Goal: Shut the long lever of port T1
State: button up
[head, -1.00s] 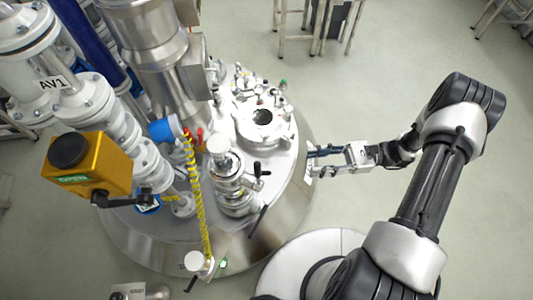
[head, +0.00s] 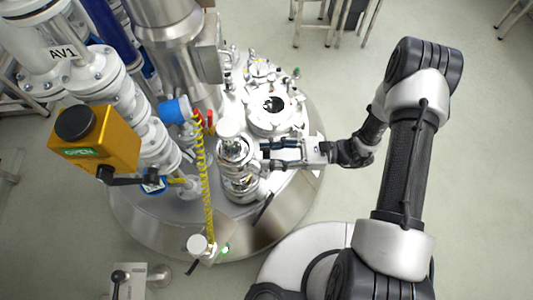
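A steel port fitting (head: 238,165) stands upright on the reactor lid, right of the yellow coiled hose. No T1 label is readable, so I cannot tell for sure that this is port T1. A long black lever (head: 263,207) slants down and outward from the fitting's lower front side. My gripper (head: 266,154) reaches in from the right, its two dark fingers spread apart beside the fitting's upper part. The fingers hide the small black handle on that side. I cannot tell whether they touch anything. The long lever is below the fingers and apart from them.
Floor at right is free.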

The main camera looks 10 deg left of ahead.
jog(key=shift+s+a, duration=0.15)
jog(key=shift+a, duration=0.4)
grip_shut()
dwell(0.5)
